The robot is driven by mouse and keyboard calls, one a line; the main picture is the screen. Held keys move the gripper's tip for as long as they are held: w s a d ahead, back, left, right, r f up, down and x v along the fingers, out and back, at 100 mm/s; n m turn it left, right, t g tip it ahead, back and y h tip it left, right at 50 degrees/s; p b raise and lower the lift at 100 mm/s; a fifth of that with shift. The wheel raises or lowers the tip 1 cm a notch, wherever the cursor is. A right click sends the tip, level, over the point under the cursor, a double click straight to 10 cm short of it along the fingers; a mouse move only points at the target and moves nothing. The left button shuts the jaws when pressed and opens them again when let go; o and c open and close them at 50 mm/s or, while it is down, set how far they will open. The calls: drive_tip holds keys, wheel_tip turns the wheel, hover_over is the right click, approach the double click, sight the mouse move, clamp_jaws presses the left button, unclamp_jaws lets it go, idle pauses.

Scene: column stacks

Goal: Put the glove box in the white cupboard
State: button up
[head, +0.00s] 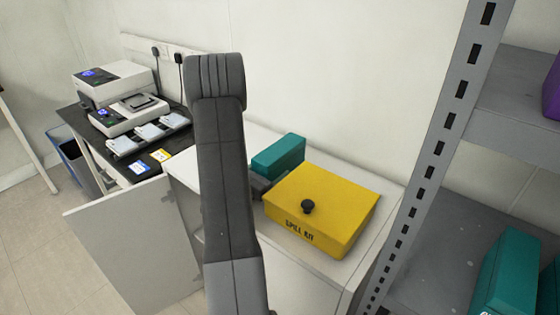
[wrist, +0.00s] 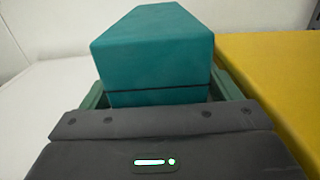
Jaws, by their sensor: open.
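A teal box, which looks like the glove box (head: 279,155), lies on top of the white cupboard (head: 340,272), against the wall. Its near end fills the middle of the wrist view (wrist: 155,60). My gripper (wrist: 163,92) is open, with one finger on each side of the box's near end; I cannot tell whether they touch it. In the head view my arm hides most of the gripper. The cupboard's door (head: 135,240) stands open to the left; the inside is hidden behind my arm.
A yellow spill kit box (head: 325,205) stands close to the right of the teal box. A grey metal rack (head: 440,130) at the right holds more teal boxes (head: 508,270) and a purple item (head: 552,92). A black-topped bench (head: 110,150) with instruments stands at the left.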

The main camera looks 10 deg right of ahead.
drive_tip(key=shift+w+d, duration=0.15)
drive_tip(key=shift+d, duration=0.05)
drive_tip(key=c, duration=1.5)
drive_tip(key=shift+o, duration=0.2)
drive_tip(key=shift+r, duration=0.1)
